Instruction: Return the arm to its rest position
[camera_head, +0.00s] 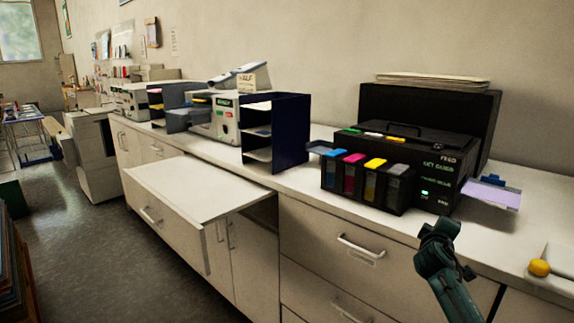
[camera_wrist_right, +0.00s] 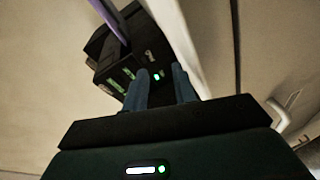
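My right arm (camera_head: 446,270) is dark green and rises from the bottom edge at the right of the head view, in front of the counter drawers. In the right wrist view my right gripper (camera_wrist_right: 159,82) shows two blue-grey fingers standing apart, with nothing held between them. The black printer (camera_wrist_right: 120,72) lies beyond the fingers in that view, apart from them. My left arm and left gripper are in no view.
The black ink printer (camera_head: 420,165) stands on the white counter (camera_head: 300,183), its lilac sheet (camera_head: 491,194) sticking out at the right. A yellow knob (camera_head: 539,267) is at the right edge. A pulled-out white board (camera_head: 200,185) juts over the floor. Dark organisers (camera_head: 277,130) stand further left.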

